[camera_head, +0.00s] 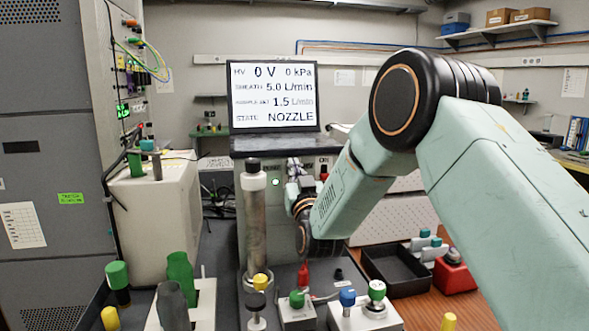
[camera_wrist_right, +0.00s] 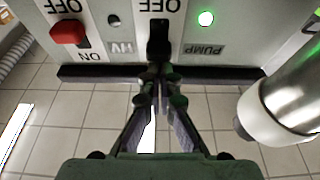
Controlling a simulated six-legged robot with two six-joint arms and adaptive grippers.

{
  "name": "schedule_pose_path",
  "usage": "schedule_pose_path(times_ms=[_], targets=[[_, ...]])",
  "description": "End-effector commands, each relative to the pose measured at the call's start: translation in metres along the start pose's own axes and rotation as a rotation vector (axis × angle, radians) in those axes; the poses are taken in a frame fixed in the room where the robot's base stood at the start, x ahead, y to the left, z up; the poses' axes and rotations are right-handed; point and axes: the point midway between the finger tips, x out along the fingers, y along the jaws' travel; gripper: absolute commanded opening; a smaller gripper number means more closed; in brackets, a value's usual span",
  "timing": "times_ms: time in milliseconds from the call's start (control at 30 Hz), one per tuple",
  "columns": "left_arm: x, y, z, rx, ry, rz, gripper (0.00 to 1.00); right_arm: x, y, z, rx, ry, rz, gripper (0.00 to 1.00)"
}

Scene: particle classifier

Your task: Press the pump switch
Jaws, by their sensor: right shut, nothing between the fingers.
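The pump switch (camera_wrist_right: 159,38) is a black rocker on the grey front panel, beside the PUMP label in the right wrist view. A lit green lamp (camera_wrist_right: 206,18) is to its right; it also shows in the head view (camera_head: 275,182). My right gripper (camera_wrist_right: 159,74) is shut and empty, its fingertips right at the lower end of the switch. I cannot tell whether they touch it. In the head view my right gripper (camera_head: 293,182) is at the panel, partly hidden by my arm, and the pump switch is hidden. My left gripper is not in view.
A red switch (camera_wrist_right: 68,32) labelled HV is left of the pump switch. A metal cylinder (camera_wrist_right: 295,90) stands close on the right. The screen (camera_head: 273,97) reads 0 V, 0 kPa and NOZZLE. Several bottles and coloured knobs stand below; a black tray (camera_head: 400,287) is at right.

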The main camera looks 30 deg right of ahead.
Motion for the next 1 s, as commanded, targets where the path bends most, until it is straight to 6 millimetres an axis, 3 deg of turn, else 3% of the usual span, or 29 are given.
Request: schedule_pose_path(times_ms=[367,700,1000], targets=[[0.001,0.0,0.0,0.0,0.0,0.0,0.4,0.0,0.0,0.002,0.0,-0.001,0.0,0.0],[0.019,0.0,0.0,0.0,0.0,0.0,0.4,-0.009,0.0,0.028,0.0,-0.002,0.0,0.0],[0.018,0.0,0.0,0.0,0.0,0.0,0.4,-0.009,0.0,0.029,0.0,-0.006,-0.001,0.0]])
